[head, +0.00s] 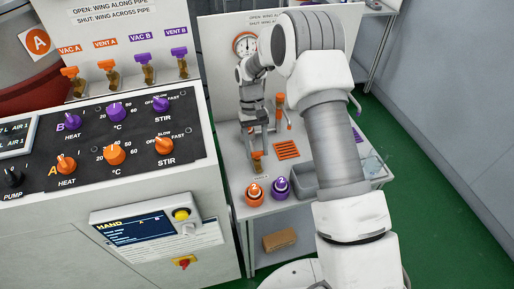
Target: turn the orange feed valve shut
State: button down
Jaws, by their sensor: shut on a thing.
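My gripper (254,146) points down over the bench at the back, small in the head view. It is shut on what looks like the orange feed valve (257,164), whose orange-brown body shows just below the fingers. The fingers hide most of its wing, so I cannot tell whether the wing lies along or across the pipe. A sign on the back panel (218,50) reads open with wing along pipe, shut with wing across pipe.
An orange-topped stand (281,108) is close right of my gripper. The control console (120,215) borders the bench on the left. Green floor (440,175) is clear at right.

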jog(key=shift+w, duration=0.1)
dwell(0.5)
jog(key=shift+c, duration=1.5)
grip_release()
jog(key=shift+r, duration=0.1)
jog(key=p+v, duration=0.1)
jog(key=v, duration=1.6)
jog(key=shift+r, duration=0.2)
jog(key=shift+a, duration=0.1)
